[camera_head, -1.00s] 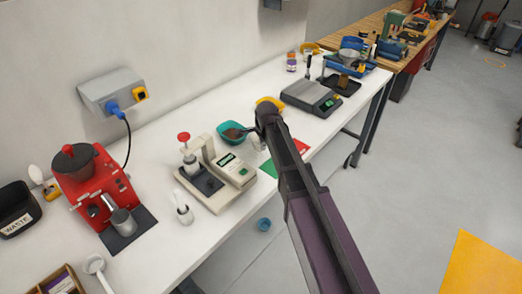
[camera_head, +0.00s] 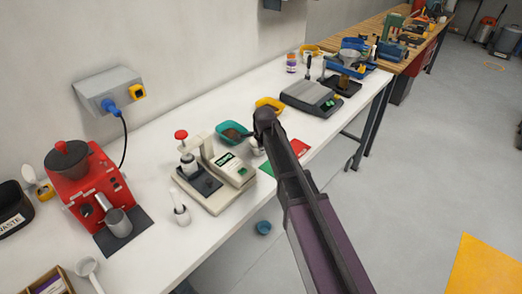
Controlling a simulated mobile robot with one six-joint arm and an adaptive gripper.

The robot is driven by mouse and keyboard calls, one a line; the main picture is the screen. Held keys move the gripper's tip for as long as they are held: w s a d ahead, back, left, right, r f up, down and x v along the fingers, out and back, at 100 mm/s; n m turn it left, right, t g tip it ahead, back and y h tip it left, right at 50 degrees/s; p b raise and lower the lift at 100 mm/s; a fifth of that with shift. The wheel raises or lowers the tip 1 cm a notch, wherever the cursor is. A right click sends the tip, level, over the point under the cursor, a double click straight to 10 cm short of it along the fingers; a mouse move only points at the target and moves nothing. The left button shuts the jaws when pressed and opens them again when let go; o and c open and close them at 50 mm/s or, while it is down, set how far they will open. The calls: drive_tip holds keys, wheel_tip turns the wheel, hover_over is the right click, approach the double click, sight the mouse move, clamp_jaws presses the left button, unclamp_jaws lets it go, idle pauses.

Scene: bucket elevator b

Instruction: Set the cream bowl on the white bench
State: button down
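The white bench (camera_head: 150,235) runs along the wall from lower left to upper right. My arm reaches in from the lower right, and its dark end (camera_head: 264,120) is over the middle of the bench. My gripper's fingers are hidden behind this end, so its opening does not show. A small cream-white piece (camera_head: 257,147) shows just below and left of the arm's end. It may be the cream bowl, but most of it is hidden. I cannot tell whether it touches the bench or my gripper.
Left of my arm are a teal tray (camera_head: 232,139) with dark contents, a beige press-like device (camera_head: 215,180) and a red grinder (camera_head: 88,180). A yellow tray (camera_head: 269,103) and a grey scale (camera_head: 311,97) stand behind it.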

drive_tip(key=shift+f, duration=0.15)
drive_tip(key=c, duration=0.8)
unclamp_jaws()
drive_tip(key=shift+r, duration=0.25)
drive_tip(key=p+v, duration=1.1)
drive_tip(key=shift+s+r+p, duration=0.2)
drive_tip(key=shift+r+p, duration=0.15)
drive_tip(key=shift+d, duration=0.1)
drive_tip(key=s+d+n+g, duration=0.2)
drive_tip(key=s+d+n, duration=1.2)
drive_tip(key=s+d, duration=0.5)
drive_tip(key=shift+s+d+f+n+g+h, duration=0.3)
drive_tip(key=shift+s+d+h, duration=0.1)
drive_tip(key=shift+d, duration=0.5)
